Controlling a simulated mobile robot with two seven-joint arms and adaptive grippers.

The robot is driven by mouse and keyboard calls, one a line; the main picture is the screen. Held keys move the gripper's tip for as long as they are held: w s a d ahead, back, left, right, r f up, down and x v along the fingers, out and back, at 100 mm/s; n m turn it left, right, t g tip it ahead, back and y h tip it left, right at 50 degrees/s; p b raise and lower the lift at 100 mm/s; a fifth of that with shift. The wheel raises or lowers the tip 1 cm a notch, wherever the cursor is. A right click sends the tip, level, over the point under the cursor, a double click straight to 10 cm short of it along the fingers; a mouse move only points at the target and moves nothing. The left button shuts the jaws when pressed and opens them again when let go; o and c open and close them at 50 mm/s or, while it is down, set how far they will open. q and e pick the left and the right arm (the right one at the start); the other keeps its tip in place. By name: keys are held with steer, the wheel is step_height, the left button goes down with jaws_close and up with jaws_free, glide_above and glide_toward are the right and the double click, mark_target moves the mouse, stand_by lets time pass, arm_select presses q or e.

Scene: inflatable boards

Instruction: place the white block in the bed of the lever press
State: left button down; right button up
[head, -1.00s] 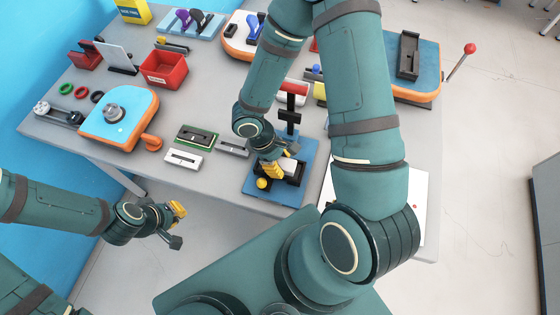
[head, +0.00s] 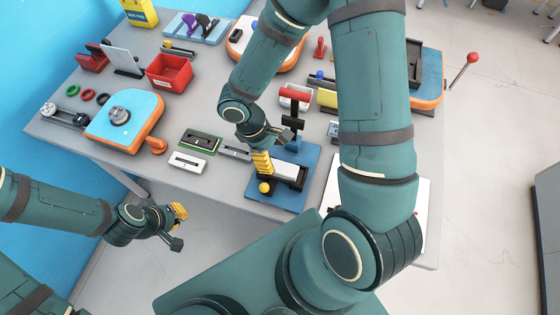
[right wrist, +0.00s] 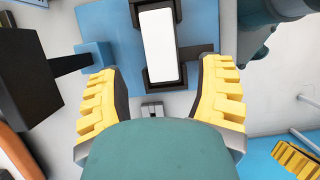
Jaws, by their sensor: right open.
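The white block (head: 286,170) lies in the black bed of the lever press (head: 307,160), on the press's blue base. In the right wrist view the white block (right wrist: 159,46) sits lengthwise between the dark walls of the bed (right wrist: 140,75). My right gripper (head: 264,160) is open beside the bed, apart from the block; in the right wrist view its yellow fingers (right wrist: 160,95) are spread with nothing between them.
A white-topped device (head: 188,162) and a green-edged one (head: 200,141) lie left of the press. A blue and orange board (head: 125,115), a red bin (head: 169,70) and a red-knobbed lever (head: 470,51) stand farther off. My right arm hides part of the table.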

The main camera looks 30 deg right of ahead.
arm_select(q)
steer(key=shift+r, duration=0.3)
arm_select(e)
steer(key=v, duration=0.5)
